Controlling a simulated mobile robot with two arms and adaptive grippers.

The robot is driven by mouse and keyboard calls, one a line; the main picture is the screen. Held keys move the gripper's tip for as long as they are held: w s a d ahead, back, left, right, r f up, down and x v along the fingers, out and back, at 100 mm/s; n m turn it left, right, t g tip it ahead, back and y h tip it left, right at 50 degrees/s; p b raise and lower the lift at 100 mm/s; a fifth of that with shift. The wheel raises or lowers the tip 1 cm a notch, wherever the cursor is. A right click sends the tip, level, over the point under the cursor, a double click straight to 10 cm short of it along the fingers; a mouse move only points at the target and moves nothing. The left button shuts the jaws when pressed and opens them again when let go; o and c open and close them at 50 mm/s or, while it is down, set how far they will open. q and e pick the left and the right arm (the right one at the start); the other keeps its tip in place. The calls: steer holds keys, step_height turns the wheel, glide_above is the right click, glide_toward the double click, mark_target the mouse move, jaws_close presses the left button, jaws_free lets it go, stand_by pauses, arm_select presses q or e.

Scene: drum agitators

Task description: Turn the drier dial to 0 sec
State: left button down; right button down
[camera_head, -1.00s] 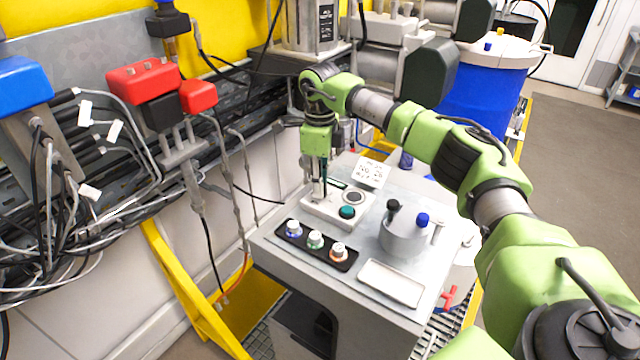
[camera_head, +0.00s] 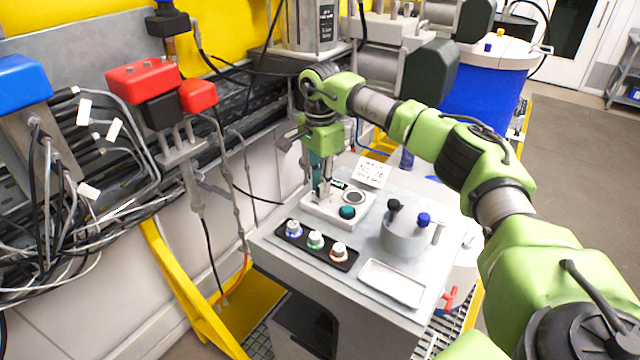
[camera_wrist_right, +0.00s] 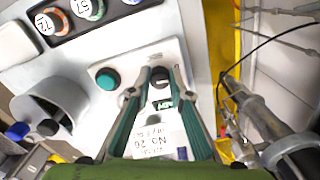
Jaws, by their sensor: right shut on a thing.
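The drier (camera_head: 328,211) is a pale box on the bench top. It has a teal button (camera_head: 347,212), a dark round part (camera_head: 354,196) and a small dark display (camera_head: 338,184). In the right wrist view, the black dial (camera_wrist_right: 160,74) with a white mark sits between my right fingertips, next to the teal button (camera_wrist_right: 107,78). My right gripper (camera_head: 324,192) points down at the drier, its teal fingers shut on the dial. In the head view the gripper hides the dial. The dial's scale is too small to read. My left gripper is out of view.
A black strip with several capped vials (camera_head: 315,241) lies in front of the drier. A grey round holder (camera_head: 404,238) with a blue-capped piece and a shallow white tray (camera_head: 392,283) are to the right. A printed card (camera_head: 371,171) is behind. Cables and a red connector block (camera_head: 150,85) crowd the left.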

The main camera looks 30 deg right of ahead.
steer(key=shift+r+n, duration=0.15)
steer(key=shift+n, duration=0.35)
steer(key=shift+w, duration=0.1)
steer(key=c, duration=1.9)
jaws_free()
step_height(320, 180, up, 12)
steer(key=shift+f, duration=0.1)
